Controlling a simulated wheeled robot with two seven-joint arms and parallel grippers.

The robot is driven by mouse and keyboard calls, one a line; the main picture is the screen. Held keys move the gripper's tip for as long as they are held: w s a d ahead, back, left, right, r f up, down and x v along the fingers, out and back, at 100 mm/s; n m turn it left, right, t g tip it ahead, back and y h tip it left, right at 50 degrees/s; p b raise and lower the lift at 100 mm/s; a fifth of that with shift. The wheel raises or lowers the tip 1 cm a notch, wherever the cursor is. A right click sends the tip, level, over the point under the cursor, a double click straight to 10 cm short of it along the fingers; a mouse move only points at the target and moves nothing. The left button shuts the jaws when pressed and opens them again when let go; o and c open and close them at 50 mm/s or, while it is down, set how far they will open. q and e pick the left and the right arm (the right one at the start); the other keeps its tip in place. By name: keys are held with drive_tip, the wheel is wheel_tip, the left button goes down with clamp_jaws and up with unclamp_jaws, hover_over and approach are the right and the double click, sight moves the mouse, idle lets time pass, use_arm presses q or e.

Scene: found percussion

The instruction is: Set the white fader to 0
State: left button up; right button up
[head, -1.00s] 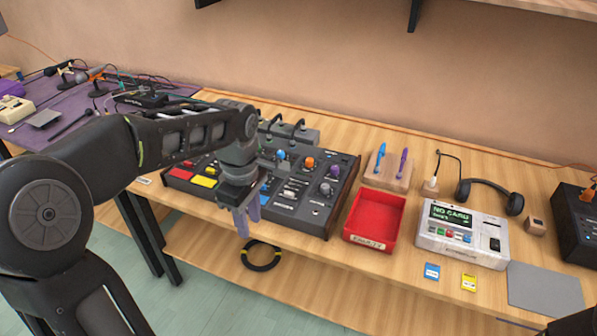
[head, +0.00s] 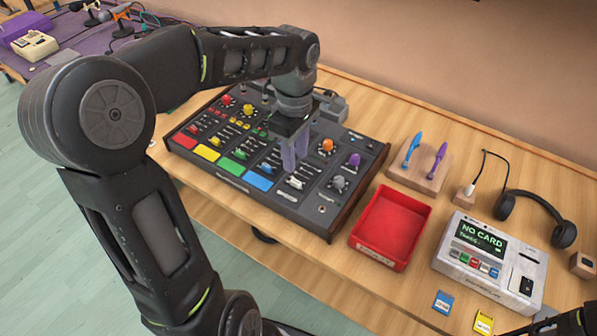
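The mixer (head: 222,178) is a dark panel with coloured pads, knobs and faders on the wooden bench. The white fader (head: 296,183) has a pale cap low on the panel, right of the blue pad. My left gripper (head: 294,160) points down over the mixer, its grey-purple fingers just above and behind the white fader cap. The fingers look close together and hide part of the panel; I cannot tell whether there is a gap between them, or whether they touch anything. My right gripper is not in view.
A red tray (head: 391,226) stands right of the mixer. Behind it a wooden block (head: 420,175) holds blue and purple tools. A white card device (head: 490,262), headphones (head: 536,205), a blue card (head: 442,303) and a yellow card (head: 483,322) are farther right.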

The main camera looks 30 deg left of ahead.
sight(296, 181)
use_arm(q)
drive_tip(key=shift+f, duration=0.1)
drive_tip(key=shift+f, duration=3.85)
drive_tip(key=shift+c, duration=0.4)
clamp_jaws()
drive_tip(key=shift+w, duration=0.1)
